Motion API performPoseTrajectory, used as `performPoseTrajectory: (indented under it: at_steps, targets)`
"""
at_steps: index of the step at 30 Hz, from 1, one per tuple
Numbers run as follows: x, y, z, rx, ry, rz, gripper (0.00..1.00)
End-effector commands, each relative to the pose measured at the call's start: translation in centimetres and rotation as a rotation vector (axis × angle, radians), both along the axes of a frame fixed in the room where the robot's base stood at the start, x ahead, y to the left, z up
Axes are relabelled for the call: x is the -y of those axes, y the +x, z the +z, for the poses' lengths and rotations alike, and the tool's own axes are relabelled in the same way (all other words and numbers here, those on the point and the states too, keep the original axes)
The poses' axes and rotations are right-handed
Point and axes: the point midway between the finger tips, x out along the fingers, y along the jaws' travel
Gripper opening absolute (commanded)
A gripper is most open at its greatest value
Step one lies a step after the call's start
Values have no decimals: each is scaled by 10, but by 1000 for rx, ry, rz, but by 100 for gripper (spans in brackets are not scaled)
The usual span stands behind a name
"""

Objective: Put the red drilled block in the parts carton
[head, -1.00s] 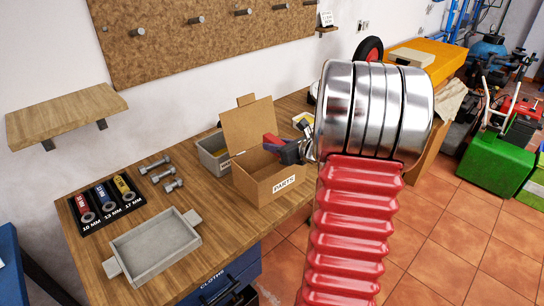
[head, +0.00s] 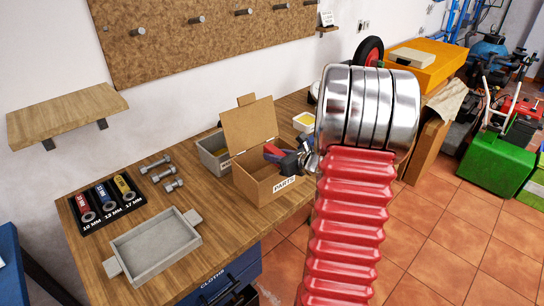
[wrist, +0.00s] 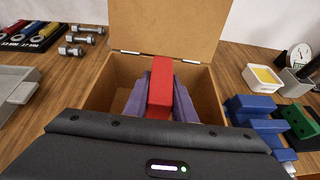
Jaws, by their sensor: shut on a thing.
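The parts carton (head: 262,184) is an open brown cardboard box with a raised lid and a "PARTS" label, standing on the bench. My gripper (head: 275,155) is over the carton's opening at its upper right side. In the wrist view the gripper (wrist: 160,98) is shut on the red block (wrist: 161,85), which sits between two purple-grey fingers. The block is in front of the carton's open inside (wrist: 110,85). No drilled hole shows on the visible faces. I cannot tell how deep the block is inside the carton.
A grey bin (head: 212,152) stands behind the carton. A grey tray (head: 153,244), several bolts (head: 163,172) and a socket holder (head: 107,199) lie to the left. Blue blocks (wrist: 250,108), a green block (wrist: 300,122) and a white tub (wrist: 262,78) are to the right.

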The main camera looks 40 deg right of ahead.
Motion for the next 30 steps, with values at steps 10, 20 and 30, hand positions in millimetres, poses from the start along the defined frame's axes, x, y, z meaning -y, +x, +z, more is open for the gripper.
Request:
performPoseTrajectory:
  at_steps: [10,20,30]
  targets:
    - [0,0,-6,2,-1,-1,0]
    - [0,0,-6,0,0,-1,42]
    - [0,0,-3,1,-2,1,42]
